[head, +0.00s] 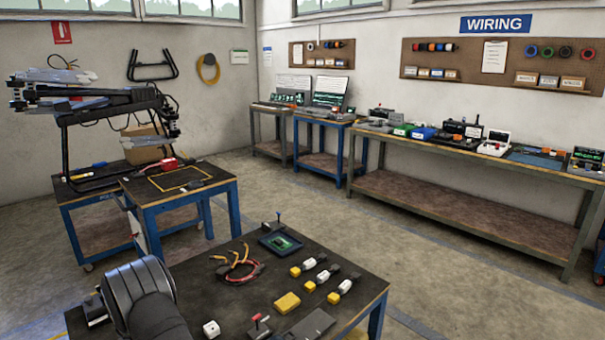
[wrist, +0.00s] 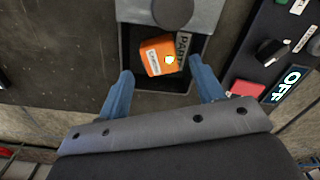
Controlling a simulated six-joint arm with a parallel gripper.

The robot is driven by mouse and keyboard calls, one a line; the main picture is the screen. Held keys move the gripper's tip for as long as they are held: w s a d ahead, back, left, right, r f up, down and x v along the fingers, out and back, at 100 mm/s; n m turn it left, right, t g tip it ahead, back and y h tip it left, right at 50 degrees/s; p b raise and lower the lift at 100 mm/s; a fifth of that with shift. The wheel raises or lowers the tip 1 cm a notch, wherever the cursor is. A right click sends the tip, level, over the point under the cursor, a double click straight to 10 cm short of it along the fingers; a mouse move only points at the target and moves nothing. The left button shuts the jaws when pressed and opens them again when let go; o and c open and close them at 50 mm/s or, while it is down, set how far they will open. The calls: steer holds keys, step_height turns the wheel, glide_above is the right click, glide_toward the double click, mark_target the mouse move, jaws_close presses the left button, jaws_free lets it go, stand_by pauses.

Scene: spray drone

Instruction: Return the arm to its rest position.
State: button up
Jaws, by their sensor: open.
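My gripper (wrist: 161,68) shows in the wrist view with its two blue fingers spread apart. Nothing is pinched between them. An orange block (wrist: 151,58) with a white label lies beyond the fingertips in a dark bin (wrist: 127,48). Part of a label reading "PAR" shows beside the block. In the head view a black part of my arm (head: 138,292) rises at the lower left. The gripper itself cannot be made out there.
A dark panel with a knob (wrist: 271,50) and an "OFF" label (wrist: 287,84) stands right of the bin. The front workbench (head: 215,285) carries a red cable (head: 240,270), yellow and white connectors and a green board (head: 283,241). A drone (head: 85,100) stands at left.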

step_height(320, 180, down, 4)
steer(key=shift+r, duration=0.2)
step_height(320, 180, up, 11)
steer(key=w+d+m, duration=0.1)
steer(key=d+m, duration=0.1)
steer(key=d, duration=1.7)
steer(key=s+d+m, duration=0.1)
steer(key=s+d, duration=0.3)
steer(key=d, duration=0.5)
steer(key=s+d+m, duration=0.1)
steer(key=s+d, duration=0.3)
steer(key=d, duration=0.4)
steer(key=shift+w+a+f, duration=0.15)
steer(key=shift+a+f, duration=0.7)
steer(key=shift+a, duration=0.75)
steer(key=shift+w+a+f, duration=0.1)
steer(key=shift+a+f, duration=0.8)
steer(key=shift+a, duration=0.7)
steer(key=shift+w+a+f, duration=0.15)
steer(key=shift+a+f, duration=0.7)
steer(key=shift+a, duration=0.75)
